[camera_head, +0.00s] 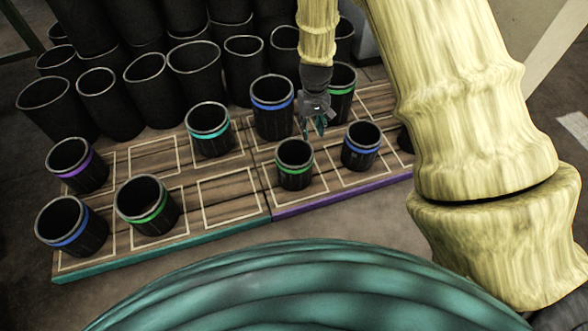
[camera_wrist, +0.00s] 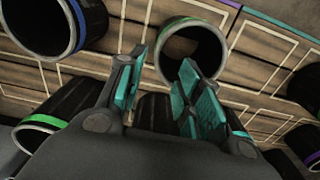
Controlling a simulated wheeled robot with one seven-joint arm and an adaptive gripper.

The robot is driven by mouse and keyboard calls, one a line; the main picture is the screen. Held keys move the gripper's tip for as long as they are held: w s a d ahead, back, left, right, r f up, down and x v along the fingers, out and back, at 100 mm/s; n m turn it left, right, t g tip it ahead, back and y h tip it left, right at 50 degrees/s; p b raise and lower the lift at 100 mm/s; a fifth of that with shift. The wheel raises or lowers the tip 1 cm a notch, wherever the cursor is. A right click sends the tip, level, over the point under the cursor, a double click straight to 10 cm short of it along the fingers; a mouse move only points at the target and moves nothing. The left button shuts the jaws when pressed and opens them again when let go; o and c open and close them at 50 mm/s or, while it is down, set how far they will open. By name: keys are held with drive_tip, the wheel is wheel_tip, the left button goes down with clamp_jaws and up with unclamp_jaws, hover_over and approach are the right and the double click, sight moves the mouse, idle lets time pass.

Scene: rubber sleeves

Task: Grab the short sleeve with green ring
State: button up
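A short black sleeve with a green ring (camera_head: 295,170) stands upright on the wooden board, front of centre in the head view. In the wrist view, a green-ringed sleeve (camera_wrist: 190,50) shows its open mouth just beyond my fingertips. My gripper (camera_head: 316,125) hangs above and behind the short sleeve in the head view. In the wrist view my gripper (camera_wrist: 163,78) has its teal-padded fingers apart, with nothing clearly held. Another green-ringed sleeve (camera_head: 147,205) stands at front left. A third (camera_head: 341,92) is partly hidden behind my gripper.
A blue-ringed sleeve (camera_head: 361,148) stands close right of the short green one. Another blue-ringed sleeve (camera_head: 272,105) and a cyan-ringed one (camera_head: 210,130) stand behind-left. Plain black sleeves (camera_head: 110,100) crowd the back. An outlined board square (camera_head: 230,198) at front centre is empty.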

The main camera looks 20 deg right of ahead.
sight(311, 147)
wheel_tip(311, 147, down, 6)
drive_tip(key=b, duration=0.2)
drive_tip(key=shift+r+b, duration=0.2)
drive_tip(key=shift+b, duration=0.1)
drive_tip(key=shift+s+d+f+b, duration=0.1)
drive_tip(key=shift+f+b, duration=2.05)
drive_tip(key=shift+f, duration=0.45)
drive_tip(key=shift+r, duration=0.1)
clamp_jaws()
